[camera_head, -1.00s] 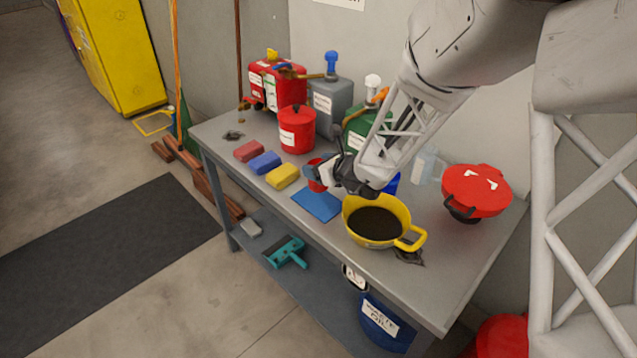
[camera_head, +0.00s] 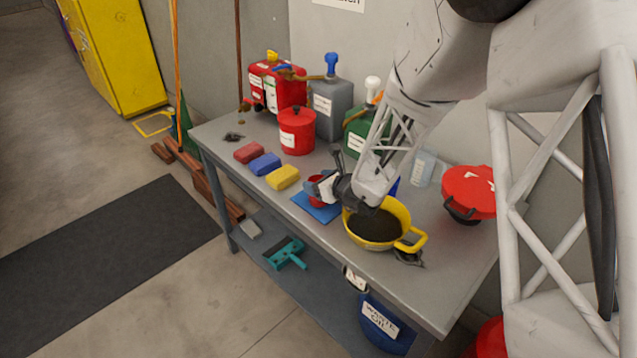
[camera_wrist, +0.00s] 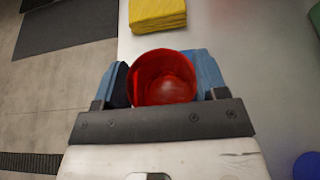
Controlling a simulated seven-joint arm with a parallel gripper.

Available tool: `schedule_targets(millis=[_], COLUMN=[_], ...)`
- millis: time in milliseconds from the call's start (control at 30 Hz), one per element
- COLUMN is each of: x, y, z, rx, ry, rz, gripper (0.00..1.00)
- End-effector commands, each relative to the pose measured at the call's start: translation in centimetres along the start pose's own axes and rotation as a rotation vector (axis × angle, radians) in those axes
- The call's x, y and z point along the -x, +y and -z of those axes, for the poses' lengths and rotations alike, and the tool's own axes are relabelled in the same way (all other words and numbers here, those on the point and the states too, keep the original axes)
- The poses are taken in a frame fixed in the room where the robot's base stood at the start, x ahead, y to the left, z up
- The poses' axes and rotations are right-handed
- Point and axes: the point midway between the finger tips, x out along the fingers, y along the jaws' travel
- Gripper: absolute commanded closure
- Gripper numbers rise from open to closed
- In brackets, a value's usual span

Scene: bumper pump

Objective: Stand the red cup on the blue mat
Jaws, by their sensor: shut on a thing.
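The red cup (camera_head: 316,191) is held in my gripper (camera_head: 321,187), over the blue mat (camera_head: 318,213) on the grey table. Part of the mat is hidden behind the cup and gripper. In the wrist view the red cup (camera_wrist: 163,80) sits between the two fingers of my gripper (camera_wrist: 162,88), and I look into its open mouth. The cup looks roughly upright. I cannot tell whether its base touches the mat.
A yellow pan (camera_head: 377,225) with dark contents stands close to the right of the mat. Yellow (camera_head: 283,177), blue (camera_head: 265,163) and red (camera_head: 249,152) sponges lie to the left. A red canister (camera_head: 297,130) and jerrycans stand behind. A red-lidded pot (camera_head: 470,192) is at right.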

Motion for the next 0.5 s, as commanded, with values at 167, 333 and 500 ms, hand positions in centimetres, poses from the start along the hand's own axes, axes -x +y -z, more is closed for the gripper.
schedule_targets(millis=[167, 333, 500], x=[-0.11, -0.11, -0.22], y=[-0.01, -0.01, -0.01], z=[0.23, 0.23, 0.53], rx=[0.0, 0.0, 0.0], ry=[-0.001, -0.001, 0.0], rz=[0.0, 0.0, 0.0], gripper=[0.63, 0.63, 0.63])
